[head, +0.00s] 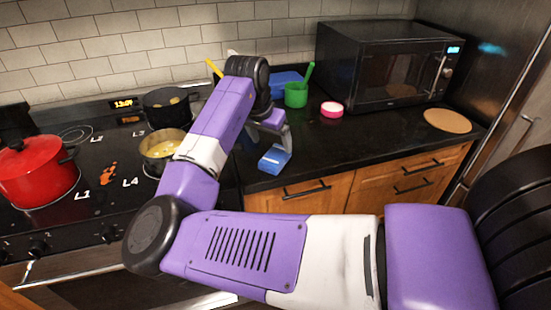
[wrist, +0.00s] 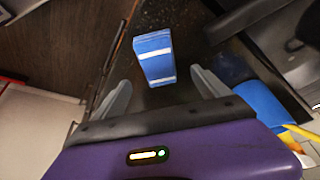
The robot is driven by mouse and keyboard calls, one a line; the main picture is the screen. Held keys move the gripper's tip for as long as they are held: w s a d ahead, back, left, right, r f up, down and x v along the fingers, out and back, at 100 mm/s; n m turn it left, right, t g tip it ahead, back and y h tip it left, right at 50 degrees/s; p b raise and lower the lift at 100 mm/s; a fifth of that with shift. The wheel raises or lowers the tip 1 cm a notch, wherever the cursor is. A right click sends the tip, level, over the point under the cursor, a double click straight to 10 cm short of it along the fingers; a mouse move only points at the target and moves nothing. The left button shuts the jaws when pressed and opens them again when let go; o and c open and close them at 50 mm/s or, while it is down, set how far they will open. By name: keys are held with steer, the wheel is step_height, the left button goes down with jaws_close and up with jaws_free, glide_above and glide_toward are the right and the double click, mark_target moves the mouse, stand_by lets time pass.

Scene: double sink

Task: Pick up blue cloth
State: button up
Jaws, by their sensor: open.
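The blue cloth (head: 274,157) looks like a folded blue block with white stripes. It lies on the dark counter near its front edge, just right of the stove. In the wrist view the cloth (wrist: 154,57) is ahead of my fingertips, between their lines and nearer the top of the picture. My gripper (wrist: 158,82) is open and empty, with one finger on each side. In the head view my gripper (head: 270,130) is above and behind the cloth, partly hidden by my own wrist. I see no contact with the cloth.
A blue container (head: 288,83), a green cup (head: 296,95) and a pink-and-white round item (head: 331,109) stand behind. A black microwave (head: 365,65) is at the back right. A pot (head: 160,148) and a red pot (head: 36,172) are on the stove. The counter right of the cloth is clear.

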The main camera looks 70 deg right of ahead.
mark_target(275, 155)
steer(key=shift+p+x, duration=0.45)
steer(key=shift+x, duration=2.5)
steer(key=shift+a+f, duration=0.15)
steer(key=shift+f, duration=0.15)
steer(key=c, duration=1.6)
steer(key=shift+r, duration=0.1)
step_height(275, 155, up, 20)
steer(key=shift+r+b, duration=0.2)
steer(key=shift+b, duration=0.35)
